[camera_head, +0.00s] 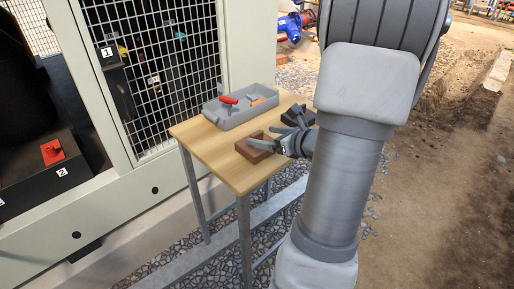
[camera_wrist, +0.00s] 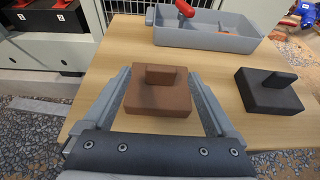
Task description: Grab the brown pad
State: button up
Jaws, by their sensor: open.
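The brown pad (camera_wrist: 158,98) is a reddish-brown block with a raised grip on top. It lies on the wooden table, and in the head view (camera_head: 253,149) it is near the table's front part. My gripper (camera_wrist: 163,86) is open, with one finger on each side of the pad in the wrist view. I see gaps between the fingers and the pad's sides. In the head view my gripper (camera_head: 265,140) is low over the table beside the pad, and its fingers partly overlap the pad. I cannot tell its exact height above the table.
A black pad (camera_wrist: 269,92) of similar shape lies to the right on the table (camera_head: 205,147). A grey tray (camera_head: 213,111) with a red-handled item and an orange item stands at the back. A caged cabinet (camera_head: 150,70) is behind on the left. The table's left front is bare.

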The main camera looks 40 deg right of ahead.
aim_at(258, 134)
jog(key=b+x, duration=0.1)
jog(key=x, duration=0.3)
jog(key=shift+w, duration=0.15)
grip_shut()
